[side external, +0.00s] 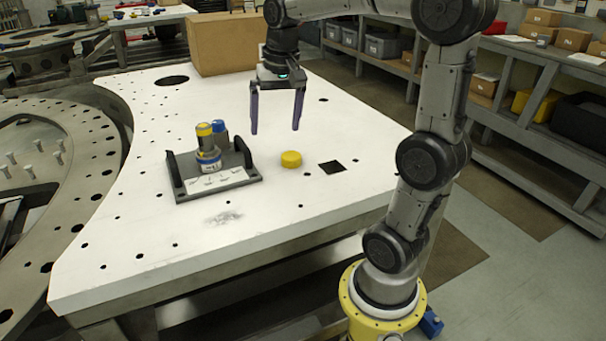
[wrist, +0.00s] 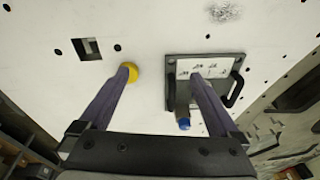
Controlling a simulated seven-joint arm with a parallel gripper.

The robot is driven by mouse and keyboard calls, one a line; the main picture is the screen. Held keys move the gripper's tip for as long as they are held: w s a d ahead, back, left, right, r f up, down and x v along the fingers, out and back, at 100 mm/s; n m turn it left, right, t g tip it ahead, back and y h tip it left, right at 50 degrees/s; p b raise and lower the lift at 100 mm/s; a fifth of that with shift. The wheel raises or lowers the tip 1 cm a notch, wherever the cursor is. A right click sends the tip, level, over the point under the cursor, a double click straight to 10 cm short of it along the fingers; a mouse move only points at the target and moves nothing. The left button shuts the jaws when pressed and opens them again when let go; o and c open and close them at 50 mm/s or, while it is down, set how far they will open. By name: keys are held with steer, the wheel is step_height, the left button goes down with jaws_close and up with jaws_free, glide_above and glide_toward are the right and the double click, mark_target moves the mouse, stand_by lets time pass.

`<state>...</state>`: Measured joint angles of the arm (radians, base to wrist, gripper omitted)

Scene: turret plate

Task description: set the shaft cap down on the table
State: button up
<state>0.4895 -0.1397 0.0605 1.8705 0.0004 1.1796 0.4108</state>
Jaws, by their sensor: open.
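The shaft cap, a short yellow cylinder (side external: 291,159), sits on the white table (side external: 330,210) to the right of a dark fixture plate. It also shows in the wrist view (wrist: 129,71), partly hidden behind the left finger. My gripper (side external: 276,130) is open and empty, its two purple fingers spread and pointing down. It hangs above the table, behind and above the yellow cylinder and apart from it.
A dark fixture (side external: 215,181) with handles and a white label holds a yellow, blue and white assembly (side external: 207,148). A square hole (side external: 332,167) and several round holes pierce the table. A cardboard box (side external: 222,43) stands at the back edge. The front of the table is clear.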

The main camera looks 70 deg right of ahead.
steer(key=s+a+f+n+t, duration=0.2)
steer(key=s+a+n, duration=0.3)
steer(key=a, duration=0.2)
steer(key=s+a+f+n+t+y, duration=0.1)
steer(key=s+a+f+n, duration=0.1)
steer(key=s+a+n, duration=0.3)
steer(key=s+a, duration=0.1)
steer(key=a, duration=0.1)
steer(key=shift+s+a+f+t, duration=0.2)
steer(key=shift+a+f+t, duration=0.05)
steer(key=shift+a+t, duration=0.15)
stand_by(1.0)
